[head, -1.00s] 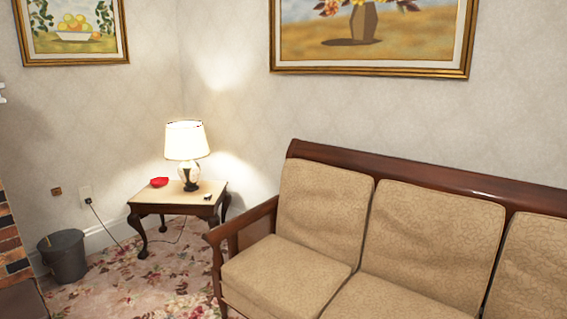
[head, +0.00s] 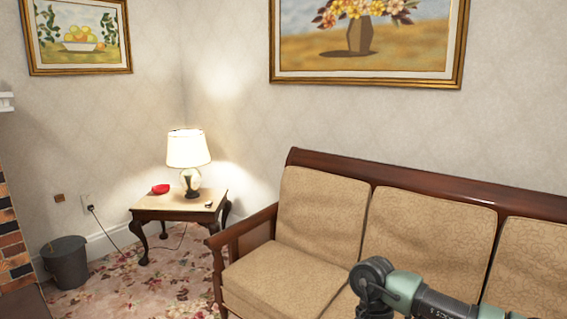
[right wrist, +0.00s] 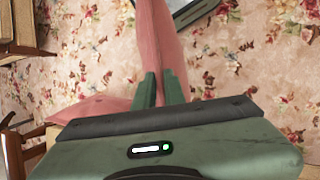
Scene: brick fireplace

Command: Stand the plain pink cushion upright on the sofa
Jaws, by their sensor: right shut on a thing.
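In the right wrist view, my right gripper (right wrist: 160,84) is shut on a pink cushion (right wrist: 158,40), seen nearly edge-on between the two green fingers. Its face is mostly turned away, so I cannot tell whether it is plain. More pink fabric (right wrist: 88,108) shows at the lower left; I cannot tell whether it is a separate piece. The tan patterned sofa (head: 285,267) stands at the lower right of the head view, with no cushion on its visible seats. My right arm crosses in front of it, but its gripper is outside that view. My left gripper is not in view.
A grey bin (head: 66,263) stands by the brickwork. Floral carpet (head: 165,265) lies open between them.

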